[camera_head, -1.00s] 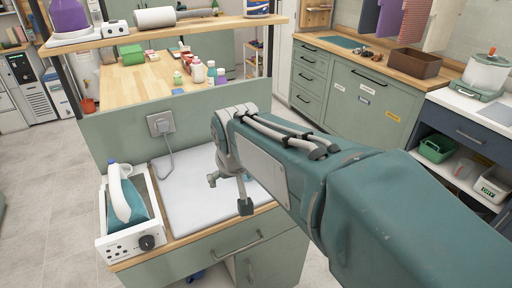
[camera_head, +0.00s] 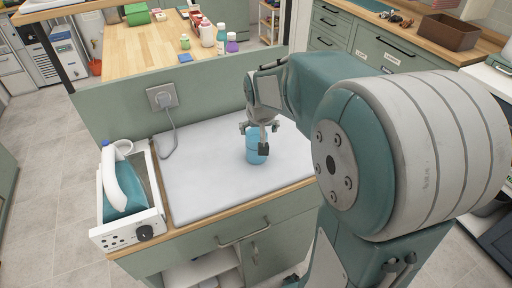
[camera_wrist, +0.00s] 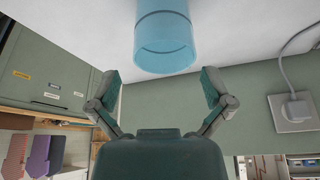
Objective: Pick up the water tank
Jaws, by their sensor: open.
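The water tank appears to be the translucent blue cylinder (camera_head: 255,148) on the white pad of the counter. In the head view it stands behind and below my gripper (camera_head: 260,138), which hides part of it. In the wrist view the blue cylinder (camera_wrist: 165,42) is at the top centre, beyond my fingertips. My gripper (camera_wrist: 161,88) is open, with one finger on each side and nothing between the fingers. The cylinder looks apart from both fingers.
A steam iron (camera_head: 121,185) sits in a white station (camera_head: 128,232) left of the white pad (camera_head: 196,172). A wall plug (camera_head: 162,97) with a cord is on the green panel (camera_head: 130,118) behind. Bottles (camera_head: 208,33) stand on the wooden top beyond. The pad's left part is clear.

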